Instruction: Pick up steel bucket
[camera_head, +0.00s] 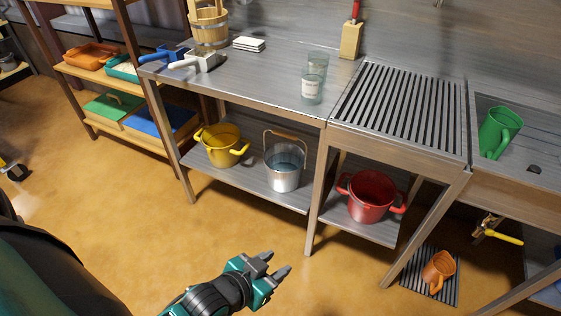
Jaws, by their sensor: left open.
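The steel bucket (283,168) stands upright on the lower shelf under the steel counter. Its handle, with a wooden grip (288,136), stands up above the rim. A yellow pot is to its left and a red pot is to its right, beyond a table leg. My left gripper (274,264) is in front of the shelf, low in the picture, over the floor. Its two fingers are apart and nothing is between them. It is apart from the bucket. My right gripper does not show.
The yellow pot (222,148) shares the lower shelf (245,177). The red pot (370,198) stands on the neighbouring shelf. A table leg (317,200) stands between bucket and red pot. The counter (265,75) overhangs the bucket. An orange jug (438,270) is on a floor grate. The floor (215,235) in front is clear.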

